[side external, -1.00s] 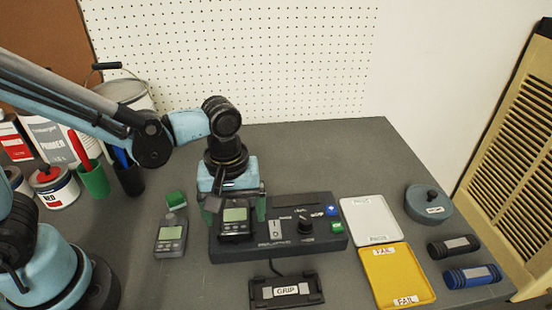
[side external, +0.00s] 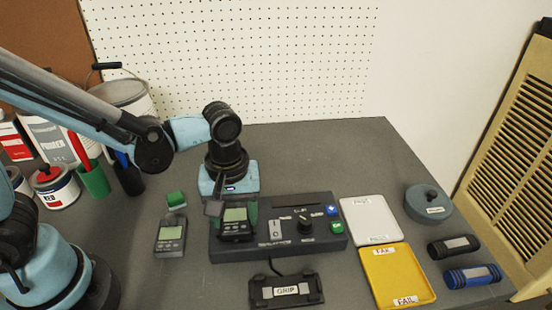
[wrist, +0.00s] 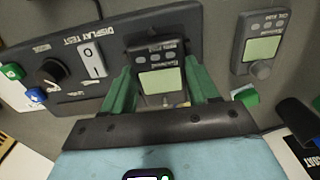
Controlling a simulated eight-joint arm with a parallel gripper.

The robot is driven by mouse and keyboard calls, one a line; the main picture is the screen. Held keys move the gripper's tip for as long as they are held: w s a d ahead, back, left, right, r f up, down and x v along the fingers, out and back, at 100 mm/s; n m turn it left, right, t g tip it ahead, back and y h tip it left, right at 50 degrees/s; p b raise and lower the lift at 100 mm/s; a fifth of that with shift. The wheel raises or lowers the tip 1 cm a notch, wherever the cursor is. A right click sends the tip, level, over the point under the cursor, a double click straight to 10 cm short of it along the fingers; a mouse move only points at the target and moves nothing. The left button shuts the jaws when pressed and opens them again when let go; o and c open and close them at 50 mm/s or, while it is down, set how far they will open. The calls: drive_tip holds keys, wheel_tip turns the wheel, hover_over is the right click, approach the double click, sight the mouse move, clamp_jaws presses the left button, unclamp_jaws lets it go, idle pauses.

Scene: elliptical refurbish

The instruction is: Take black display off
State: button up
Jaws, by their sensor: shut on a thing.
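The black display (side external: 237,228), a small dark unit with a pale green screen, sits at the left end of the dark display test station (side external: 262,250). In the wrist view the black display (wrist: 160,78) lies between my two green fingers. My gripper (side external: 236,216) is shut on it, one finger along each side. My gripper also shows in the wrist view (wrist: 160,85). The display's far end and the slot under it are partly hidden.
A grey display (side external: 170,238) lies left of the station, with a green block (side external: 176,200) behind it. A white tray (side external: 369,215) and a yellow FAIL tray (side external: 402,278) lie to the right. A black GRIP fixture (side external: 287,291) is in front.

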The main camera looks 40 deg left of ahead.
sight(235, 217)
drive_tip(key=c, duration=0.6)
drive_tip(key=shift+r, duration=2.55)
drive_tip(key=shift+a, duration=0.1)
